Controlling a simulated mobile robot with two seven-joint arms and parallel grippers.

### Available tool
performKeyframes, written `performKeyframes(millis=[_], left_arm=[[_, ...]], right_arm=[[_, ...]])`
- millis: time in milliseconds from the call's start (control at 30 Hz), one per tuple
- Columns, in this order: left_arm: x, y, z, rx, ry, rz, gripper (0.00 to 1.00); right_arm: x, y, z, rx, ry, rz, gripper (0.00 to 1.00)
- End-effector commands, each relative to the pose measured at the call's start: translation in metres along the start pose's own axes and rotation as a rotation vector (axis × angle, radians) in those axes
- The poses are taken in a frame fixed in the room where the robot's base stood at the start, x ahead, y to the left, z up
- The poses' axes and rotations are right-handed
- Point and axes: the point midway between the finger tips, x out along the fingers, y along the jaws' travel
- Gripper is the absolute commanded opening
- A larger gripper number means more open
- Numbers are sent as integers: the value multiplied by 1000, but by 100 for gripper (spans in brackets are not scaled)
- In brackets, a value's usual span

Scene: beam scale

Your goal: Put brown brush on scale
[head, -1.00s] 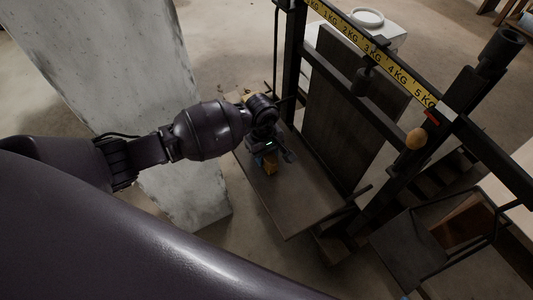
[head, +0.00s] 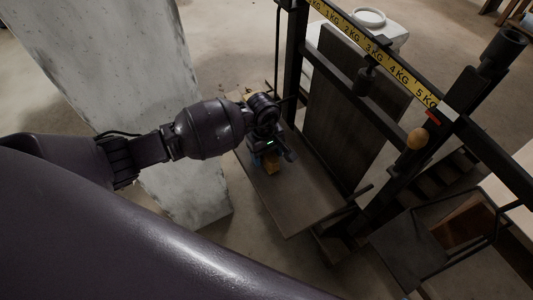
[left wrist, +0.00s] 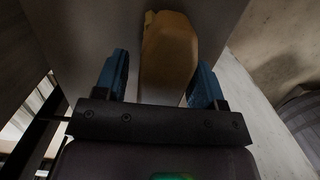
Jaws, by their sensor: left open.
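The brown brush (head: 271,167) is at the scale's dark platform (head: 300,208), under my left gripper (head: 273,160). In the left wrist view the brush (left wrist: 168,52) lies between the two blue fingers of my left gripper (left wrist: 163,72). The fingers are open, with a clear gap on the left of the brush and a narrower one on the right. The brush appears to rest on the platform, but its contact is partly hidden by the gripper. My right gripper does not show.
The scale's yellow-marked beam (head: 370,48) and dark upright back panel (head: 350,110) stand right of my gripper. A pale concrete slab (head: 150,75) is close on the left. A white container (head: 385,30) stands behind the scale.

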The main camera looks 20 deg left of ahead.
Motion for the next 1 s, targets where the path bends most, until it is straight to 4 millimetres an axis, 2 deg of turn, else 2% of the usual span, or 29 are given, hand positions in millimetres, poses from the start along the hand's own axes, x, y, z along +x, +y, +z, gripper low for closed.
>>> performKeyframes(millis=[400, 600, 800, 1000], left_arm=[[-79, 1, -2, 2, 9, 6, 64], [-107, 1, -1, 1, 5, 4, 64], [-118, 0, 0, 1, 2, 2, 64], [-116, 0, 3, -4, -12, 6, 64]], right_arm=[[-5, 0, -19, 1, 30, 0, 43], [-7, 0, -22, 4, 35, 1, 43], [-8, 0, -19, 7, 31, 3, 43], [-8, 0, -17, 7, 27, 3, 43]])
